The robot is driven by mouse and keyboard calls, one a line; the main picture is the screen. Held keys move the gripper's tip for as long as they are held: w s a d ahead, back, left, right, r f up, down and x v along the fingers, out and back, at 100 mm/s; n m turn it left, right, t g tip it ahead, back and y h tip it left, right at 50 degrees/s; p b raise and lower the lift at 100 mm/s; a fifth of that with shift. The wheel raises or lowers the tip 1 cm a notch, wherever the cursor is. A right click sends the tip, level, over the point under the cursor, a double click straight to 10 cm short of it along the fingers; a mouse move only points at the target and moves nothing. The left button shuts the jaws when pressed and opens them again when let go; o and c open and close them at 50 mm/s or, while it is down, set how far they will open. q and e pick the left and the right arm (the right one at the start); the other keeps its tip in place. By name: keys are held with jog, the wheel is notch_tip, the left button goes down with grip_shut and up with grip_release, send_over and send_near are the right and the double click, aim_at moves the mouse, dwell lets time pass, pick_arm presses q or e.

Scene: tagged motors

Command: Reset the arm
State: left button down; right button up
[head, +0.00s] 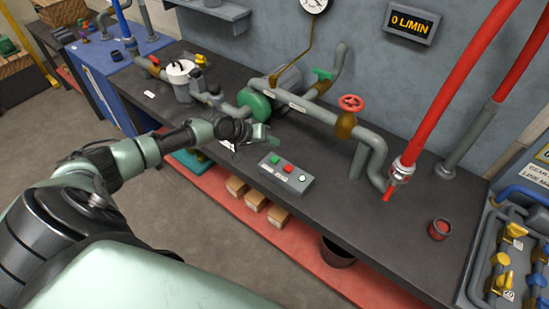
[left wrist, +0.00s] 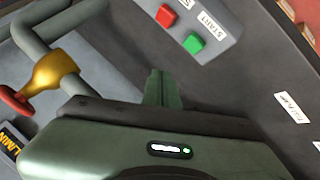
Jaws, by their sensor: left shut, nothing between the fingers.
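My left arm comes in from the left in the head view, and its left gripper (head: 262,136) is over the front part of the dark bench. Its fingers are shut with nothing between them. In the left wrist view the closed green fingers (left wrist: 163,88) show above the bare dark surface. The grey control box (head: 286,174) with green and red buttons lies just to the right of the gripper, apart from it. The box also shows at the top of the left wrist view (left wrist: 222,45). My right gripper is not in view.
The bench (head: 415,225) carries grey pipes with a red valve wheel (head: 351,103), a green valve (head: 323,75) and a green-flanged motor (head: 255,103). A red hose (head: 445,95) hangs at right above a small red cup (head: 439,229). Boxes (head: 255,200) sit below.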

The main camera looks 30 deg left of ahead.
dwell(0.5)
pick_arm(q)
jog(key=s+d+f+m+g+h, duration=0.1)
jog(key=s+d+f+m+g, duration=0.2)
jog(key=s+d, duration=0.8)
jog(key=s+d+f+m+g, duration=0.1)
jog(key=s+d+f+m, duration=0.25)
jog(key=s+d, duration=0.65)
jog(key=s+a+r+y, duration=0.2)
jog(key=s+r, duration=0.1)
jog(key=s, duration=0.3)
jog(key=s+a+r+y, duration=0.2)
jog(key=s+r, duration=0.2)
jog(key=s, duration=0.2)
notch_tip(320, 180, down, 30)
jog(key=s+r+g+b, duration=0.1)
jog(key=g+b, duration=0.1)
jog(key=b, duration=0.2)
jog(key=s+a+f+b, duration=0.1)
jog(key=s+f, duration=0.8)
jog(key=f, duration=0.1)
jog(key=s+a+f+g+b, duration=0.1)
jog(key=s+f+b, duration=0.1)
jog(key=s+f, duration=0.6)
notch_tip(320, 180, down, 4)
jog(key=shift+s+a+r+y+b, duration=0.2)
jog(key=shift+s+a+y+b, duration=0.05)
jog(key=shift+s+y+b, duration=0.1)
